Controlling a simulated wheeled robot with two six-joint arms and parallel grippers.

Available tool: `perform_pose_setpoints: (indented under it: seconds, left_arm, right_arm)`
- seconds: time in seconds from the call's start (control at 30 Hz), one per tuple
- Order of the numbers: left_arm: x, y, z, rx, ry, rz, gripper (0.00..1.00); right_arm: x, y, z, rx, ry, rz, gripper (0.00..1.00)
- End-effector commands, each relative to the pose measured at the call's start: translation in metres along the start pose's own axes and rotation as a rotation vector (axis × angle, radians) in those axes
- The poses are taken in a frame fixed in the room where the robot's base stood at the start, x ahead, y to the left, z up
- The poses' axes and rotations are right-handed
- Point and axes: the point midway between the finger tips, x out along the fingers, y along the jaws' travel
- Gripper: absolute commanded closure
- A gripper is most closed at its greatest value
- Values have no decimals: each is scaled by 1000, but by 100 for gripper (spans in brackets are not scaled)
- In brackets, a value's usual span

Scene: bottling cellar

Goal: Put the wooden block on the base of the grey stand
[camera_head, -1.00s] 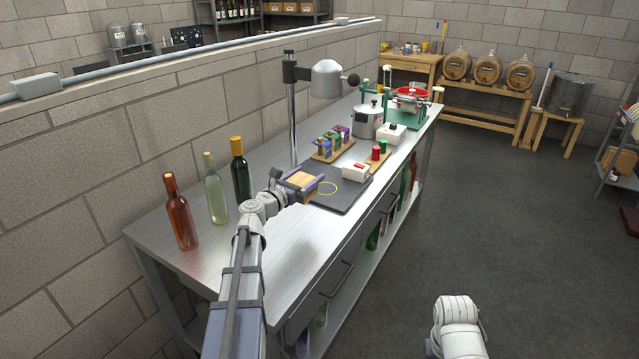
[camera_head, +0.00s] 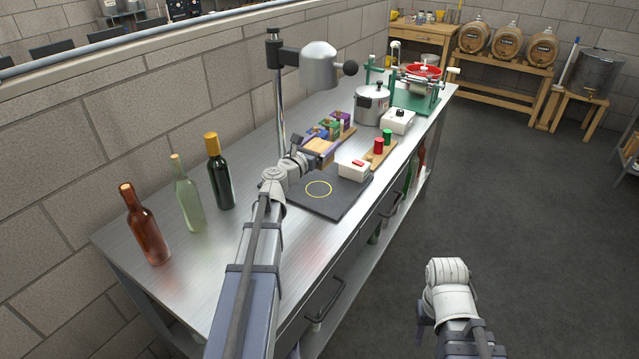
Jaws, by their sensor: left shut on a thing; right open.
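The grey stand has a dark flat base (camera_head: 338,207) with a yellow ring (camera_head: 318,189) on it, an upright post (camera_head: 279,108) and a grey head (camera_head: 319,66). My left gripper (camera_head: 319,148) is shut on the wooden block (camera_head: 321,145), its light wood showing between the fingers. In the picture it lies behind the ring, in front of the colourful packets; its exact height above the base is hard to tell. My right gripper (camera_head: 424,318) is open, low over the floor to the right of the bench, mostly hidden behind its own wrist.
A white box with a red switch (camera_head: 354,170) sits at the base's right edge. Red and green spools (camera_head: 378,146) and packets (camera_head: 329,127) stand close behind. Three bottles, one being the dark bottle (camera_head: 219,173), stand left of my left arm. The base around the ring is clear.

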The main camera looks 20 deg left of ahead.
Motion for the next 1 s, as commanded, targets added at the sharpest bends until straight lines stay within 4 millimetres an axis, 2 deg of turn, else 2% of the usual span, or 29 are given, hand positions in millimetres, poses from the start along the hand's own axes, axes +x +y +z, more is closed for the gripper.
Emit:
perform_pose_setpoints:
  seconds: [0.17, 0.43, 0.73, 1.0]
  left_arm:
    - [0, 0, -18, 0, 0, 0, 77]
    - [0, 0, -59, 0, 0, 0, 77]
    - [0, 0, -65, 0, 0, 0, 77]
    - [0, 0, -97, 0, 0, 0, 77]
  right_arm:
    - [18, -2, -1, 0, 0, 0, 50]
    - [59, -6, -4, -1, 0, 0, 50]
    - [65, -6, -4, -1, 0, 0, 50]
    - [96, -9, -6, -1, 0, 0, 50]
